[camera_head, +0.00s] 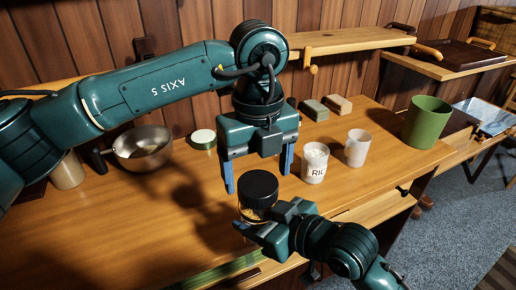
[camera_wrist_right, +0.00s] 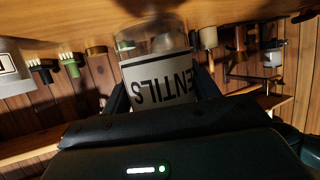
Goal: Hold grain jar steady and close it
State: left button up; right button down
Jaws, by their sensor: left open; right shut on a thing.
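The grain jar (camera_head: 257,215) is upright, with a black lid (camera_head: 258,187) on top; whether it is fully seated I cannot tell. The right wrist view shows the jar (camera_wrist_right: 160,90) upside down, with clear glass and a white label reading "LENTILS". My right gripper (camera_head: 262,225) is shut on the jar, one finger on each side. My left gripper (camera_head: 257,172) points down over the lid, its blue fingers spread wide and apart from it. The lid is hidden in the right wrist view.
A green canister (camera_head: 427,122) is farther right.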

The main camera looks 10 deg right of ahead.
aim_at(258, 214)
pick_arm(q)
jog(key=shift+f, duration=1.4)
jog(key=c, duration=1)
jog(key=m, duration=0.3)
jog(key=o, duration=1.1)
